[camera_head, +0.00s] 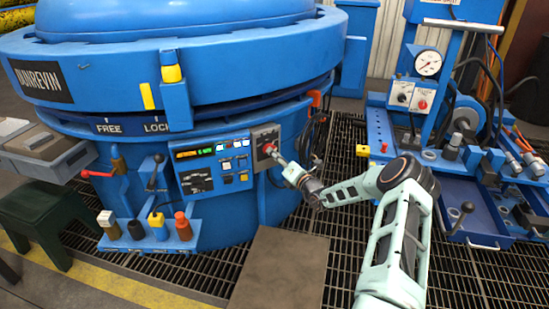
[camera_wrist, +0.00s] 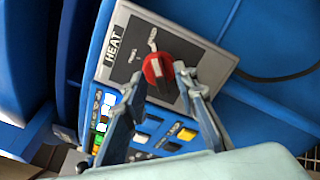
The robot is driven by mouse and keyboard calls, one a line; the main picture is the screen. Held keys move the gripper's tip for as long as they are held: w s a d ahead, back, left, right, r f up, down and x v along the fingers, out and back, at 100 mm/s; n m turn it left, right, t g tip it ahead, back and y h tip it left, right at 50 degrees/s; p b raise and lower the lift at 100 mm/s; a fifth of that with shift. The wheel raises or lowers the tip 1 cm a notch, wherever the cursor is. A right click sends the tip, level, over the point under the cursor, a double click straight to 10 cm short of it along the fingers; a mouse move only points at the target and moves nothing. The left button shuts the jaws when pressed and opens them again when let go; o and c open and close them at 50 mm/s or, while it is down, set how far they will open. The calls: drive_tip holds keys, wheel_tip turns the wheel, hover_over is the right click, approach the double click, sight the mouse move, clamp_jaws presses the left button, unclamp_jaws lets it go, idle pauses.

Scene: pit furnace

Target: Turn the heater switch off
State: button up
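In the head view the box (camera_head: 264,133) is on the front of the blue furnace, right of the control panel. My gripper (camera_wrist: 161,77) is at the knob, its two fingers apart, one on each side of the handle. Whether either finger touches the knob is unclear. In the head view the gripper (camera_head: 278,159) reaches the box from the right and partly covers the knob. Which mark the handle points to is hard to tell.
The control panel (camera_head: 212,165) with lit displays and buttons is just left of the box. Cables (camera_head: 313,135) hang to its right. A blue workstation (camera_head: 440,110) with a gauge stands at right. A green stool (camera_head: 45,220) is at left. Grated floor lies below.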

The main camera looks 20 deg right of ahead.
drive_tip(key=shift+w+a, duration=0.1)
drive_tip(key=shift+w, duration=0.35)
clamp_jaws()
drive_tip(key=shift+r+n, duration=0.1)
drive_tip(key=shift+n, duration=0.3)
drive_tip(key=n+p, duration=0.1)
drive_tip(key=n, duration=1.8)
idle(0.4)
